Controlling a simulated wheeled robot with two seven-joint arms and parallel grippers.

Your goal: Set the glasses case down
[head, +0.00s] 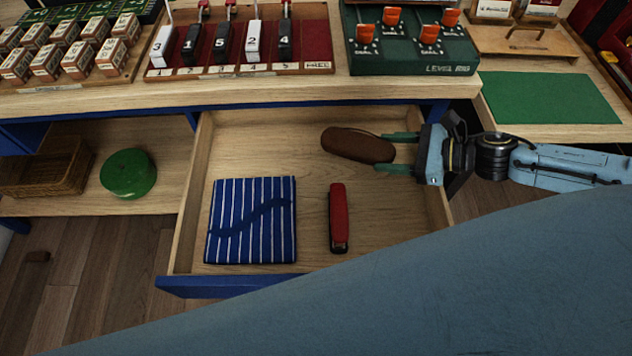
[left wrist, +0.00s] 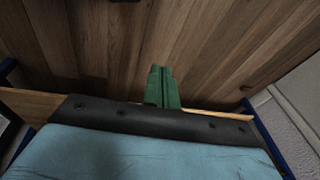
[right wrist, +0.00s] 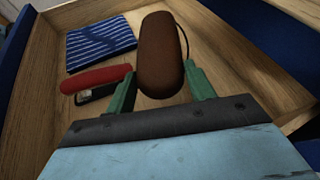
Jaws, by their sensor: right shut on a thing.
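The brown glasses case (head: 357,146) is at the back right of the open drawer (head: 262,148). My right gripper (head: 390,152) reaches in from the right and is shut on its near end. In the right wrist view the case (right wrist: 160,55) lies between the green fingers (right wrist: 158,92), pointing away from the wrist. I cannot tell whether the case touches the drawer floor. My left gripper (left wrist: 163,88) shows only in the left wrist view; its green fingers are together and empty, above the wooden floor.
A blue striped cloth (head: 250,220) and a red stapler-like object (head: 338,215) lie in the drawer. Bare drawer floor shows between and behind them. A shelf to the left holds a wicker basket (head: 50,170) and a green round tin (head: 128,174). The bench top (head: 100,100) overhangs the drawer's back.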

